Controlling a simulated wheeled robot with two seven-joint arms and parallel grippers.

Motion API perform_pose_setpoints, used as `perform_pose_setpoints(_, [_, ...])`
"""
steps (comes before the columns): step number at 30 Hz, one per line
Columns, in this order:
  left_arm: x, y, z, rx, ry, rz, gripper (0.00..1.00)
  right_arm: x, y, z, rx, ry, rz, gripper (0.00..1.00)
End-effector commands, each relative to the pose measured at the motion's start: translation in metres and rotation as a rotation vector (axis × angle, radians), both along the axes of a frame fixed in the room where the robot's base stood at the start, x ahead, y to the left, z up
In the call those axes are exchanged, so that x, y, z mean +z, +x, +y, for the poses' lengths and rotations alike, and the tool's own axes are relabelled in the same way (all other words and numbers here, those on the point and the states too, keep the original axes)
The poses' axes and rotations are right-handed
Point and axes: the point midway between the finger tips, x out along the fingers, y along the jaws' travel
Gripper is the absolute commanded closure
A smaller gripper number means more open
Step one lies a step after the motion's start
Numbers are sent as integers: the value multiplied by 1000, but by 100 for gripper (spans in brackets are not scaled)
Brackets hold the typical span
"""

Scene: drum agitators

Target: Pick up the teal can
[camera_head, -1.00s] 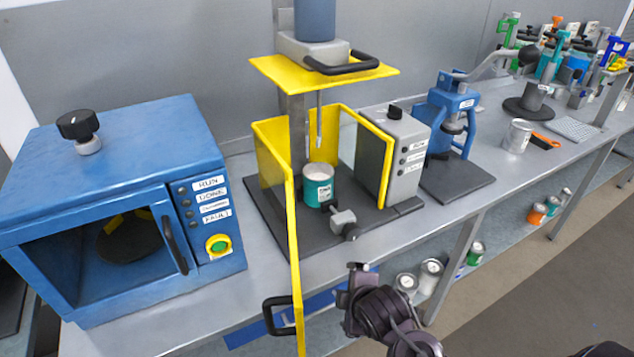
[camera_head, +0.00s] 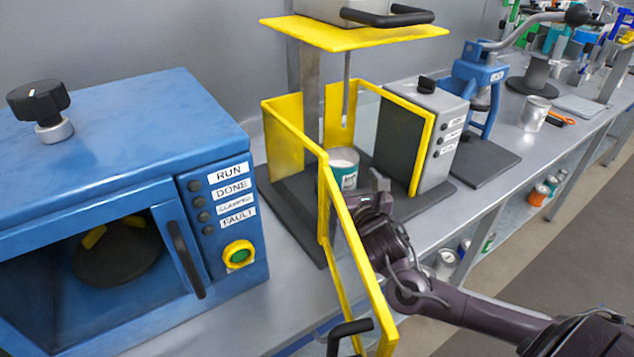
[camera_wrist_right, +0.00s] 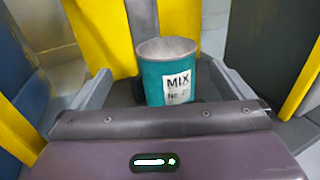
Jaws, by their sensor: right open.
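The teal can (camera_head: 344,170) stands upright on the dark base inside the yellow-framed agitator, its lower part hidden by my right arm in the head view. In the right wrist view the teal can (camera_wrist_right: 167,72) stands just ahead, with a white label reading MIX. My right gripper (camera_head: 368,187) reaches in through the open front of the yellow guard. In the wrist view the open fingers of the right gripper (camera_wrist_right: 158,88) lie to the left and right of the can. Contact with it is not visible. My left gripper is not in view.
The yellow guard door (camera_head: 355,260) swings open toward the front, close to my right arm. A grey control box (camera_head: 433,125) stands to the right of the can. A blue cabinet (camera_head: 120,150) fills the left, and a blue press (camera_head: 483,100) stands farther right.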

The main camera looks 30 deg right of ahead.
Motion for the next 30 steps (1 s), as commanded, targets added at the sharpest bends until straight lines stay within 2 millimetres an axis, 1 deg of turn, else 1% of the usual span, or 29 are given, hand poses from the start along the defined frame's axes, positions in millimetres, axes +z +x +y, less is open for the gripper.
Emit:
perform_pose_setpoints(1, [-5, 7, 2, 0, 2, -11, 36, -4, 1, -1, 0, -17, -4, 0])
perform_pose_setpoints(2, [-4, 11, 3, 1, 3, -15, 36, -3, 3, -2, 0, -22, -5, 0])
perform_pose_setpoints(4, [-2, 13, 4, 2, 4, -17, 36, -1, 9, -5, -1, -30, -7, 0])
perform_pose_setpoints(7, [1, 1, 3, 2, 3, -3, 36, 0, 20, -8, -2, -29, -7, 0])
perform_pose_setpoints(9, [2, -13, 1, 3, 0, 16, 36, 0, 27, -10, -3, -28, -6, 0])
perform_pose_setpoints(12, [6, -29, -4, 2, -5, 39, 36, 1, 38, -14, -2, -26, -6, 0])
perform_pose_setpoints(15, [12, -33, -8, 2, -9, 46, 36, 0, 52, -20, -3, -24, -6, 0])
perform_pose_setpoints(19, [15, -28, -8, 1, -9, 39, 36, -2, 68, -24, -2, -23, -6, 0])
perform_pose_setpoints(21, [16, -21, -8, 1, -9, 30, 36, -3, 73, -25, 0, -24, -5, 0])
perform_pose_setpoints(25, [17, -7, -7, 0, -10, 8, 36, -4, 75, -26, 1, -25, -4, 0])
perform_pose_setpoints(29, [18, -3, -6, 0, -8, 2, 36, -5, 75, -25, 1, -25, -4, 0])
perform_pose_setpoints(30, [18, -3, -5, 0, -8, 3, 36, -5, 75, -26, 1, -25, -4, 5])
